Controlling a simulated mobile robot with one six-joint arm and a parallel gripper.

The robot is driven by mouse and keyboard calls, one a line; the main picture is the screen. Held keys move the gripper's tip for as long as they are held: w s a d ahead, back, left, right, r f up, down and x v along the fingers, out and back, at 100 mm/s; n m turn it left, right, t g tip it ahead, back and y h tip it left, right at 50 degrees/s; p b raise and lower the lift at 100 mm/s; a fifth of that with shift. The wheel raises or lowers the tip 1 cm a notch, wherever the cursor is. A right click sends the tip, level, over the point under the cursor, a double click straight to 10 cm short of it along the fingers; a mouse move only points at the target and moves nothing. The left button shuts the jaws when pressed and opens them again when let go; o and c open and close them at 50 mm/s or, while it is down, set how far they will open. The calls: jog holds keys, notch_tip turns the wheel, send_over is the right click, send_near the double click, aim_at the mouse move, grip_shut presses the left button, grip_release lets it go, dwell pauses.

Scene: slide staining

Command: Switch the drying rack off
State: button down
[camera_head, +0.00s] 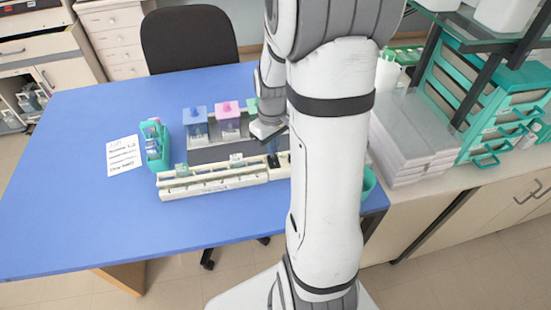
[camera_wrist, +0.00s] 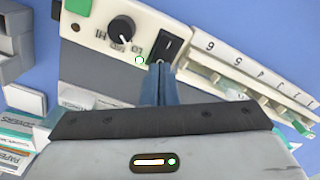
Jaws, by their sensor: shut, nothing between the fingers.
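The drying rack (camera_head: 213,184) is a long cream-white unit with numbered slots on the blue table; my arm hides its right end in the head view. In the wrist view, its panel (camera_wrist: 90,50) carries a black rocker switch (camera_wrist: 172,46), a black dial (camera_wrist: 121,29) and a small green ring (camera_wrist: 140,60). My gripper (camera_wrist: 160,68) is shut and empty. Its blue-grey fingertips are at the lower edge of the rocker switch in the wrist view; whether they touch it I cannot tell. The fingers hide part of the panel below the switch.
Staining jars with blue (camera_head: 195,113) and pink (camera_head: 229,108) lids stand behind the rack. A teal holder (camera_head: 156,146) and a paper note (camera_head: 123,155) lie to its left. The table's left side is clear.

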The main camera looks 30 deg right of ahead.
jog(key=shift+f+b, duration=0.75)
jog(key=shift+f, duration=0.15)
dwell(0.8)
jog(key=shift+r+p, duration=2.6)
jog(key=shift+r, duration=1)
jog(key=s+a+r+m+t, duration=0.2)
jog(key=s+a+r+t, duration=0.1)
jog(key=s+a+r, duration=0.8)
jog(key=shift+s+a+r+m, duration=0.4)
jog(key=shift+s+r, duration=0.4)
jog(key=shift+r, duration=0.15)
